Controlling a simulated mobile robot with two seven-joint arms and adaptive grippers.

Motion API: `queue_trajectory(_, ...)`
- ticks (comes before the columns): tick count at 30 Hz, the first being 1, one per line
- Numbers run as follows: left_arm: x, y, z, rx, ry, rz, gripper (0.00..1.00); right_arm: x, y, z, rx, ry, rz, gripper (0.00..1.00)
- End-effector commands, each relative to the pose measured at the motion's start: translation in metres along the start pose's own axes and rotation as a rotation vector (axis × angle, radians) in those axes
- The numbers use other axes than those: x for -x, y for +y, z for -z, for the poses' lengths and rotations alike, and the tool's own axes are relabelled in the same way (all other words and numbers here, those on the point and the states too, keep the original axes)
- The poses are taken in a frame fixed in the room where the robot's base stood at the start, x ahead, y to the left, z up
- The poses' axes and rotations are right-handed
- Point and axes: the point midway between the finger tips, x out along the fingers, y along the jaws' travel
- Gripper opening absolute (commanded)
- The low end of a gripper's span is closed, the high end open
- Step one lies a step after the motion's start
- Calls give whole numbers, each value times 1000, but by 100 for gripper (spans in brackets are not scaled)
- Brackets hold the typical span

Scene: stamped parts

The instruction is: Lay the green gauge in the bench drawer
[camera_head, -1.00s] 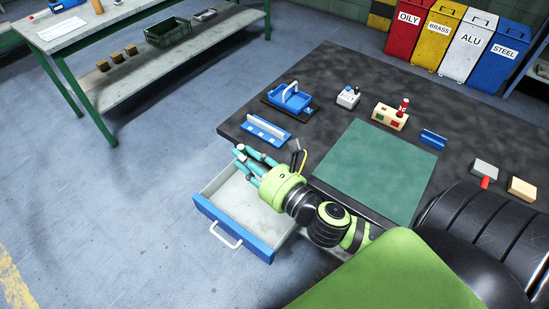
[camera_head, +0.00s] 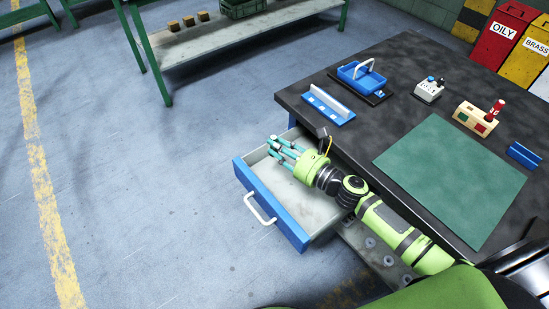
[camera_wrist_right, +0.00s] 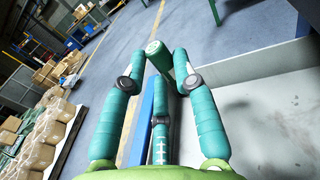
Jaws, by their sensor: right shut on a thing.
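My right gripper (camera_head: 274,149) hangs over the open bench drawer (camera_head: 268,203), near its far left corner in the head view. The drawer has a blue front, a white handle and a pale, bare-looking inside. In the right wrist view my teal fingers (camera_wrist_right: 158,75) are closed around a short green cylinder (camera_wrist_right: 157,50), which looks like the green gauge. Its end sticks out between the fingertips, and the rest is partly hidden by the fingers. In the head view the gauge cannot be told apart from the fingers. My left gripper is not in view.
The dark bench top (camera_head: 400,105) carries a green mat (camera_head: 450,178), a blue rack (camera_head: 328,103), a blue tray with a handle (camera_head: 361,78), a control box (camera_head: 429,90) and a block with a red peg (camera_head: 476,119). The floor left of the drawer is clear.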

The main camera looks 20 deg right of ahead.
Motion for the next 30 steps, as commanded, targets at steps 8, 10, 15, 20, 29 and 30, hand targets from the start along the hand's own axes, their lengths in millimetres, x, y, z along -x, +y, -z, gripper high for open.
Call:
queue_trajectory(8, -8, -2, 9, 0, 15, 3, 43, -24, 5, 19, -2, 0, 1, 0)
queue_trajectory(10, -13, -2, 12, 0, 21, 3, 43, -24, 5, 31, -3, 1, 1, 0)
queue_trajectory(15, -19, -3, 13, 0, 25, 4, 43, -25, 5, 51, -2, -1, 1, 0)
queue_trajectory(20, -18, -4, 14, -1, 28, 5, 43, -25, 5, 52, 1, -2, 0, 0)
queue_trajectory(29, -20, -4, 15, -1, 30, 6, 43, -24, 5, 54, 0, -1, 0, 0)
queue_trajectory(30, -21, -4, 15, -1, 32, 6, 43, -24, 5, 55, 0, -1, 0, 0)
